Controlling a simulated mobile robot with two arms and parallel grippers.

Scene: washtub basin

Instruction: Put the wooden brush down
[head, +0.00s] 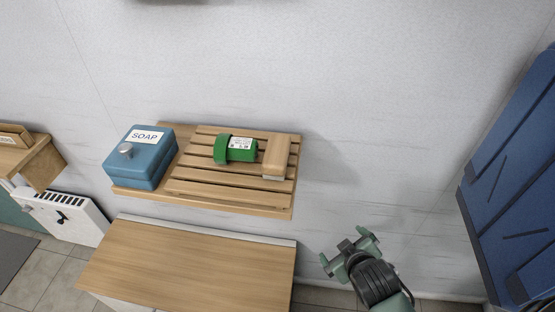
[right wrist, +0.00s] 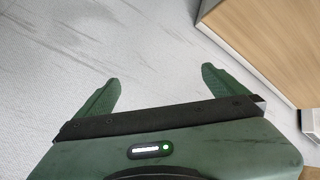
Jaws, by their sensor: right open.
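The wooden brush (head: 277,155) lies on the slatted wooden rack (head: 210,187) on the wall shelf, at the rack's right end. A strip of pale bristles shows at its near end. My right gripper (head: 346,252) is low and to the right of the shelf, apart from the brush. Its fingers are spread and empty; they also show in the right wrist view (right wrist: 158,88) with only the wall beyond them. My left gripper is in neither view.
A green bottle (head: 237,149) lies beside the brush on the rack. A blue soap box (head: 141,160) stands at the shelf's left. A wooden-topped cabinet (head: 190,262) is below. A blue panel (head: 515,185) is at the right. The wall between shelf and panel is clear.

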